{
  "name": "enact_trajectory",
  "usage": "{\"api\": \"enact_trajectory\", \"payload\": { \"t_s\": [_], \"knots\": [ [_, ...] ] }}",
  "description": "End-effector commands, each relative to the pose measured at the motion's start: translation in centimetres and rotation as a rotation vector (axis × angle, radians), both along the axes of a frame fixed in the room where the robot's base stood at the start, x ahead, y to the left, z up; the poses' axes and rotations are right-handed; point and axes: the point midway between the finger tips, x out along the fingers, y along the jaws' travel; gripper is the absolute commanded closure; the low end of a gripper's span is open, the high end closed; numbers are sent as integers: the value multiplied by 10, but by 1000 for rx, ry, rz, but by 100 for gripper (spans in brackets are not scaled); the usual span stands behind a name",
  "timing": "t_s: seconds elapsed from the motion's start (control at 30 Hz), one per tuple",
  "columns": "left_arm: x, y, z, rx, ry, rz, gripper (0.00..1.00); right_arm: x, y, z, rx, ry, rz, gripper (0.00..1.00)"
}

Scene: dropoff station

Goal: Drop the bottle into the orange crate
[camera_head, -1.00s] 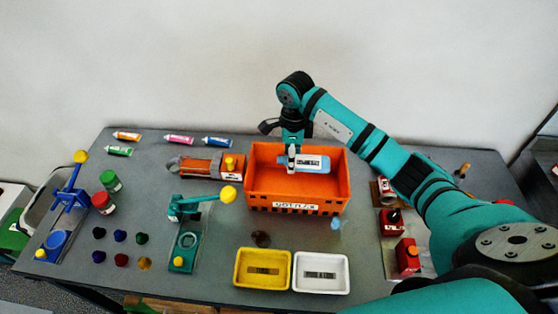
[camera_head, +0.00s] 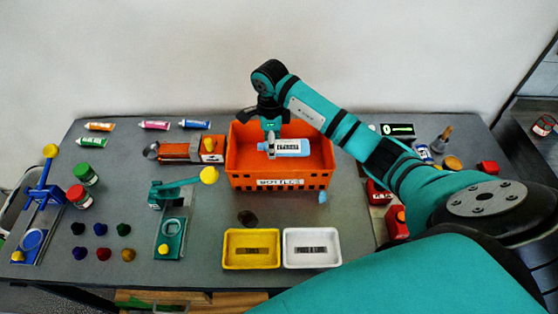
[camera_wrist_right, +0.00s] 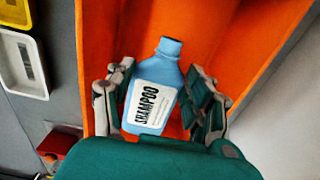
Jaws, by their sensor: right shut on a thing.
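The light-blue shampoo bottle (camera_head: 292,147) with a white label lies roughly level within the opening of the orange crate (camera_head: 279,183) in the head view. I cannot tell how far it is above the crate floor. My right gripper (camera_head: 271,143) points down and is shut on the bottle. In the right wrist view, the bottle (camera_wrist_right: 152,105) sits between the two finger pads of my right gripper (camera_wrist_right: 160,100), label facing the camera. The crate's orange inner walls (camera_wrist_right: 262,50) show around and behind it. My left gripper is not in view.
A yellow tray (camera_head: 251,264) and a white tray (camera_head: 312,264) stand in front of the crate. A teal lever device (camera_head: 168,238) and an orange-red device (camera_head: 180,151) stand to its left. Several tubes lie at the back left. Red items (camera_head: 397,222) stand right, under my arm.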

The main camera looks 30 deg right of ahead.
Motion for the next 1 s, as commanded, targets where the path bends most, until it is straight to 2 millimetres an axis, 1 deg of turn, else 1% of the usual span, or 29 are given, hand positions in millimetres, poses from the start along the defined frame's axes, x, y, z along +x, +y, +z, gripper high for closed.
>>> {"api": "enact_trajectory", "payload": {
  "t_s": [0.1,0.13,0.3,0.5,0.6,0.67,0.77,0.87,1.0],
  "knots": [
    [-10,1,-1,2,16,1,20,0,0,0,0,0,0,63],
    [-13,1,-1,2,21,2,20,0,0,0,0,0,0,43],
    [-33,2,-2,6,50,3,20,0,0,0,0,0,0,20],
    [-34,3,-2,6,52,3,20,0,0,0,0,0,0,19],
    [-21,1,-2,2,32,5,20,0,0,2,0,0,0,19],
    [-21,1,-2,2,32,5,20,1,0,5,0,-1,-1,19],
    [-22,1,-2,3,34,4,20,1,0,17,0,-4,0,19],
    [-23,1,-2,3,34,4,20,1,-1,37,-2,-6,0,19],
    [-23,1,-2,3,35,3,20,1,-1,68,-2,-6,0,19]
  ]
}}
